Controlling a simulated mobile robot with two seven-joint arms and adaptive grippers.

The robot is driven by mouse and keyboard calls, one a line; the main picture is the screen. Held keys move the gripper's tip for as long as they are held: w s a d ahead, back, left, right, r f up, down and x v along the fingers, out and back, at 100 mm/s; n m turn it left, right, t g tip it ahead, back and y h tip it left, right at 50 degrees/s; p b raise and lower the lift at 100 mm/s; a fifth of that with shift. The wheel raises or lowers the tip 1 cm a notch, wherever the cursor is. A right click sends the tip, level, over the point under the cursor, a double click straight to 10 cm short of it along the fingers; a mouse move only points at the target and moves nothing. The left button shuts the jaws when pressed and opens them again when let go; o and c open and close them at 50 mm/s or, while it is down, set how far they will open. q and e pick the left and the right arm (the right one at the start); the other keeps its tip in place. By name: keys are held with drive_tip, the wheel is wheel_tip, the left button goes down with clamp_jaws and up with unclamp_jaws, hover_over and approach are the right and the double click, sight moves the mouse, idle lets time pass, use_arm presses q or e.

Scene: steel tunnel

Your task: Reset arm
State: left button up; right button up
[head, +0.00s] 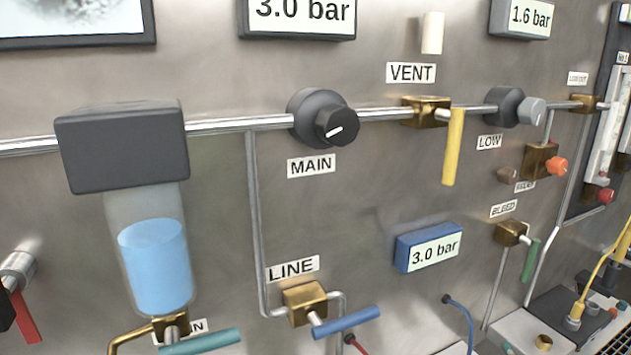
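Neither of my grippers shows in the head view, and no part of my arms can be made out. The view is filled by a steel panel with pipes, valves and gauges. The black MAIN knob (330,121) sits on the upper pipe. The yellow VENT handle (453,147) hangs straight down from its brass valve (426,111). The blue LINE handle (346,321) points right and slightly up from its brass valve (305,303). The green BLEED handle (531,260) hangs down at the right.
A grey block (122,146) with a clear bowl of blue liquid (156,265) juts out at left. A teal handle (200,341) lies below it. A red handle (24,316) is at the left edge. A yellow cable (596,265) and blue hose (466,318) are at lower right.

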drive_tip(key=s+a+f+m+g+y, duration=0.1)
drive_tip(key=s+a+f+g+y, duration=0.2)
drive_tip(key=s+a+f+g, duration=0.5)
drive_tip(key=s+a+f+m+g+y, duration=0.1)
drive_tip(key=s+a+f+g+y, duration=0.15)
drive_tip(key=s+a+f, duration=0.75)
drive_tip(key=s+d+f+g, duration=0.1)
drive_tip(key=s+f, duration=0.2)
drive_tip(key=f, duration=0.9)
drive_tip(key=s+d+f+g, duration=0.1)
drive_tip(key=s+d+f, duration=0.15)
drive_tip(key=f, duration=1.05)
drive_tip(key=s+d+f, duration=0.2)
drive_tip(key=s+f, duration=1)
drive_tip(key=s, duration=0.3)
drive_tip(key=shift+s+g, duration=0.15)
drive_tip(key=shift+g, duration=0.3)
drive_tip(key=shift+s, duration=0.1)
